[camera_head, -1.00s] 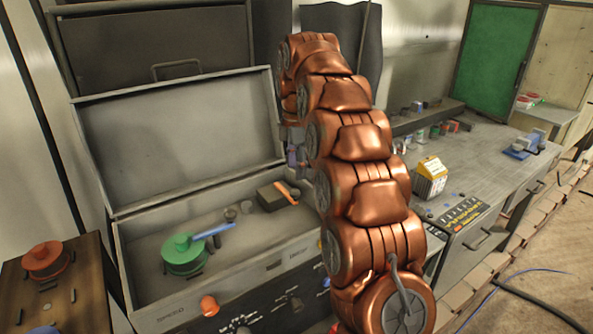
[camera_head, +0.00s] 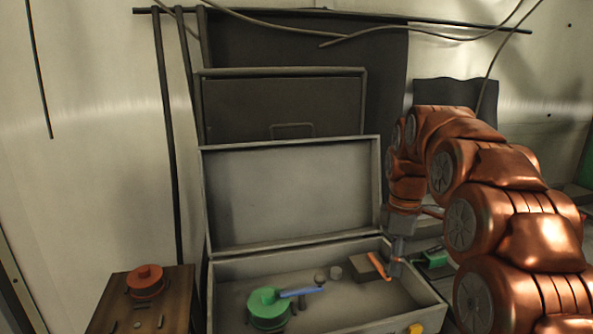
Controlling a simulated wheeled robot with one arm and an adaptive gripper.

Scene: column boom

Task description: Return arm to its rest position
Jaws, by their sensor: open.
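My copper-coloured arm (camera_head: 500,190) arches up on the right side and bends down at its far end. My gripper (camera_head: 396,262) hangs pointing down at the right end of an open grey case (camera_head: 225,258), near a dark block with an orange bar (camera_head: 374,266). The jaws are small here, and nothing shows held in them. I cannot tell whether they touch the block or the bar.
In the case stands a green round part (camera_head: 266,308) with a blue handle (camera_head: 302,292). The case's raised lid (camera_head: 290,195) stands behind. A wooden box with a red knob (camera_head: 146,281) is at the left. A green item (camera_head: 436,258) lies right of the gripper.

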